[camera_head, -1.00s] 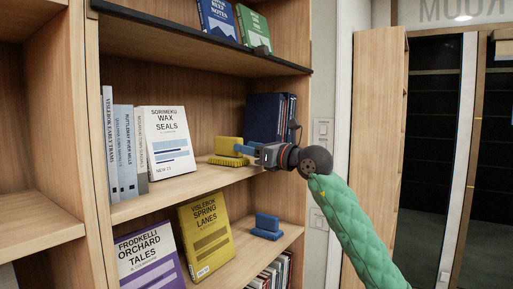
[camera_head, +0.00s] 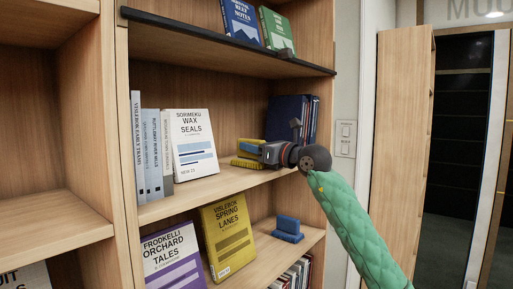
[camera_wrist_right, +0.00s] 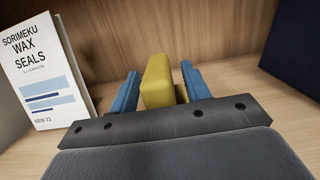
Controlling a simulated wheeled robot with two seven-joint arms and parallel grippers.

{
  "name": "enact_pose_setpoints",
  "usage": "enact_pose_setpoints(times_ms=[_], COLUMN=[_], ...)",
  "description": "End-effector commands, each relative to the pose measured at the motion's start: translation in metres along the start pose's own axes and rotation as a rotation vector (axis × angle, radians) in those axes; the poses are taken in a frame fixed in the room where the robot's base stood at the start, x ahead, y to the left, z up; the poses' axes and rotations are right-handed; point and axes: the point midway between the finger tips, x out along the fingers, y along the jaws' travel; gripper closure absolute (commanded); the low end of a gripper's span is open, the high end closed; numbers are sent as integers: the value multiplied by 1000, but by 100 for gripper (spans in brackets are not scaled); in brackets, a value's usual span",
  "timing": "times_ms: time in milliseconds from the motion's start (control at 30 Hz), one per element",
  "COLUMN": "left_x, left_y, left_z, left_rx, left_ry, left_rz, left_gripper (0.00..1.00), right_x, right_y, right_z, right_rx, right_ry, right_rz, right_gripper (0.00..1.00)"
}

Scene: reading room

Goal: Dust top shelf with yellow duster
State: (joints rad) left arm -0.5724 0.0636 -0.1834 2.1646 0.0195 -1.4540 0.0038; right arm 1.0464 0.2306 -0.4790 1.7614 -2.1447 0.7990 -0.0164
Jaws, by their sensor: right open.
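The yellow duster (camera_head: 250,146) stands on the middle shelf (camera_head: 215,187), between the white book and the dark blue books. My right gripper (camera_head: 262,151) reaches it from the right. In the right wrist view, the yellow duster (camera_wrist_right: 158,80) stands between the two blue fingers of the open gripper (camera_wrist_right: 161,88), with a small gap showing on the right side. Whether the left finger touches it I cannot tell. The upper shelf (camera_head: 230,48), with a black front edge, is above. My left gripper is not in view.
The white book (camera_head: 192,142) stands left of the duster, the dark blue books (camera_head: 286,118) behind and right. A blue duster-like block (camera_head: 287,228) sits on the lower shelf. A blue book (camera_head: 241,24) and a green book (camera_head: 277,28) stand on the upper shelf.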

Motion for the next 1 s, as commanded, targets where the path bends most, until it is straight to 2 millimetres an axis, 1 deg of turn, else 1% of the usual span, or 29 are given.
enact_pose_setpoints(times_ms=[33, 167, 200, 267, 300, 667, 1000], left_x=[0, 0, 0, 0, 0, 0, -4], left_y=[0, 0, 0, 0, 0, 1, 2], left_z=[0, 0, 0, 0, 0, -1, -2], left_rx=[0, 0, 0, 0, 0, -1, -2], left_ry=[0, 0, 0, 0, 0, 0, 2], left_rz=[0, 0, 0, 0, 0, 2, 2], left_gripper=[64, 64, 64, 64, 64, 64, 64], right_x=[0, 0, 0, 0, 0, 0, 1], right_y=[0, 0, 0, 0, 0, 0, 0], right_z=[0, 0, 0, 0, 0, 2, 15], right_rx=[0, 0, 0, 0, 0, 0, -1], right_ry=[0, 0, 0, 0, 0, 0, -1], right_rz=[0, 0, 0, 0, 0, 0, 0], right_gripper=[53, 78, 86, 98, 100, 100, 100])
